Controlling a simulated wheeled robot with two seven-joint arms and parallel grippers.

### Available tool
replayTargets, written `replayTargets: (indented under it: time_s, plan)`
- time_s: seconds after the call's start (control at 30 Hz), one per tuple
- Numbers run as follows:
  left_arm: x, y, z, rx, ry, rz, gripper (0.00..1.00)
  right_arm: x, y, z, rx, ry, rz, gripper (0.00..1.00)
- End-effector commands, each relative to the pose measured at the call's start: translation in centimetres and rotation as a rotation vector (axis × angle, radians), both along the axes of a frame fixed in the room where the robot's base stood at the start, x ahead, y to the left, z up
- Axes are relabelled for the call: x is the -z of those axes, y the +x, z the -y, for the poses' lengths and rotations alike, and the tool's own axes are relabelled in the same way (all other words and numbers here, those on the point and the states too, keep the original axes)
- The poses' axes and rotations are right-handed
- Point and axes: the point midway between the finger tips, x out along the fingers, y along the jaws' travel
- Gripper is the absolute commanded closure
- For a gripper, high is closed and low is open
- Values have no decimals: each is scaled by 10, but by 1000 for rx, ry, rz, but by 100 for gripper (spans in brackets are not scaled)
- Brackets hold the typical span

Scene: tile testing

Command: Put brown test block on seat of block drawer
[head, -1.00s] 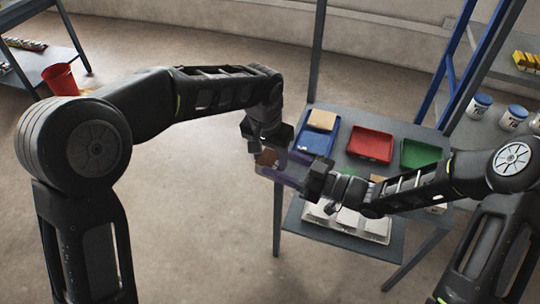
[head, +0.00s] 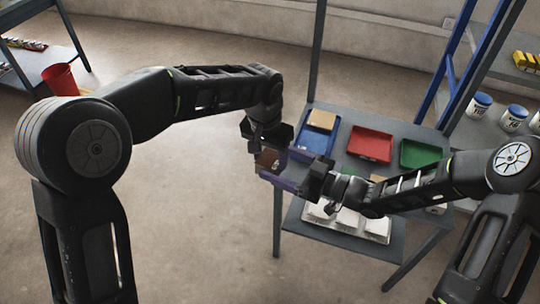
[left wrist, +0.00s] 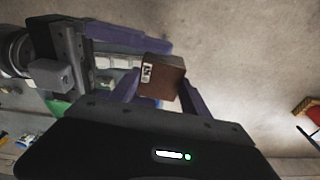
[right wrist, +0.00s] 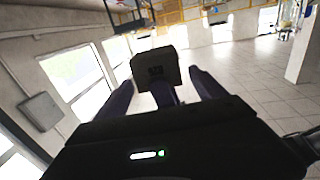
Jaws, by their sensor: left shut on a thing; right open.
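The brown test block (head: 267,158) is held in the air in front of the table by my left gripper (head: 272,160), which is shut on it. In the left wrist view the block (left wrist: 162,76) sits between the purple fingertips and shows a white label on one face. My right gripper (head: 283,180) is open close beside the block. In the right wrist view the block (right wrist: 155,68) looks dark, with a gap to each finger of the right gripper (right wrist: 162,85). I cannot tell which part is the block drawer or its seat.
On the table stand a blue tray (head: 328,139) with a tan block (head: 322,119), a red tray (head: 370,144) and a green tray (head: 420,154). White compartments (head: 350,222) are on the lower shelf (head: 310,225). A red bin (head: 60,79) stands far left.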

Motion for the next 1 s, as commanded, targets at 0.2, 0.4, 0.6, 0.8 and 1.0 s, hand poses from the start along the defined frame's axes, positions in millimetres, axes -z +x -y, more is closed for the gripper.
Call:
replayTargets:
  time_s: [0.2, 0.4, 0.6, 0.8, 1.0]
  plan:
    - [-1, 0, 0, 0, -1, 2, 100, 0, 0, 1, 0, -1, 0, 20]
    - [-1, 0, 0, 0, -1, 2, 100, 1, -6, 14, 3, -3, -1, 20]
    - [-1, 0, 0, 0, -1, 2, 100, 1, -22, 46, 4, -2, 0, 20]
    - [-1, 0, 0, 0, -1, 2, 100, 1, -41, 82, 3, -3, 0, 20]
    - [-1, 0, 0, 0, -1, 2, 100, 1, -52, 103, 1, 0, -1, 20]
